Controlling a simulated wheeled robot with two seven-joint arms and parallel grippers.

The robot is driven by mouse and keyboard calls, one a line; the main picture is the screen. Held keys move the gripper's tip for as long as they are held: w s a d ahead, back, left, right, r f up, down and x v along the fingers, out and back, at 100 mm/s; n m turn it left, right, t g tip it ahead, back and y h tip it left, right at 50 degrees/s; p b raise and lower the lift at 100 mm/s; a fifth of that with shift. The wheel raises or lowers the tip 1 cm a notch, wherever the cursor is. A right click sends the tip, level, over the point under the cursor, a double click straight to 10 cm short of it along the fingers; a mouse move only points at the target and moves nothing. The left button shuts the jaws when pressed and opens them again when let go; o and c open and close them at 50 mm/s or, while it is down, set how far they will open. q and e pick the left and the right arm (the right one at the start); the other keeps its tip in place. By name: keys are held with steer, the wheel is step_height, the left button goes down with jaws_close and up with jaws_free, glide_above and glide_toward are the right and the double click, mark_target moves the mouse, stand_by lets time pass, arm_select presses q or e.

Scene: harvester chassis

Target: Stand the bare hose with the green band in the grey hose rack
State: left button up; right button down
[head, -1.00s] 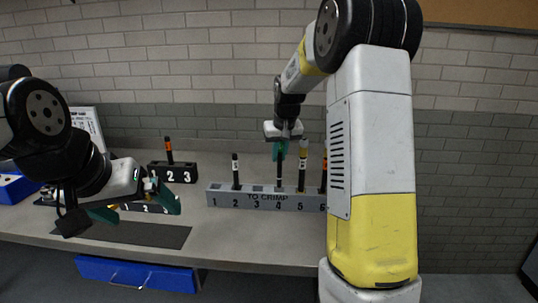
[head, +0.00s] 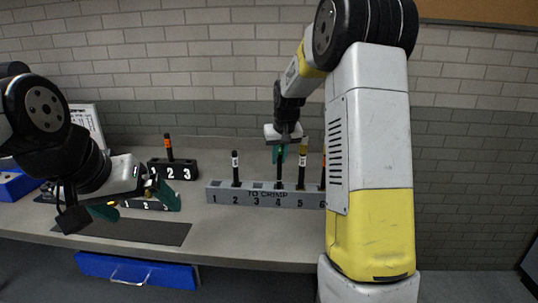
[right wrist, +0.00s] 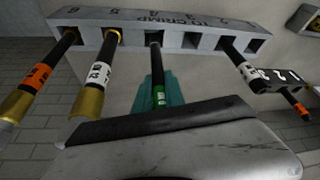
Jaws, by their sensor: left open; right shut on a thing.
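The grey hose rack (head: 265,199), marked TO CRIMP with numbered slots, stands on the bench. The black hose with the green band (right wrist: 154,62) is upright at slot 4, its lower end at or in the hole; how deep it sits I cannot tell. It also shows in the head view (head: 279,176). My right gripper (head: 280,154) is shut on its upper part, with teal fingers around the green band (right wrist: 158,97). My left gripper (head: 137,205) is open and empty at the left, over the bench by a small black rack.
A white-banded hose (head: 236,170) stands in slot 2. Gold-ended hoses with a white band (right wrist: 104,72) and an orange band (right wrist: 42,76) stand in slots 5 and 6. A black rack (head: 178,172) holds an orange-banded hose. A dark mat (head: 140,232) lies at the front left.

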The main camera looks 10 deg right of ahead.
mark_target(278, 170)
steer(key=shift+f, duration=2.65)
steer(key=c, duration=1.3)
jaws_free()
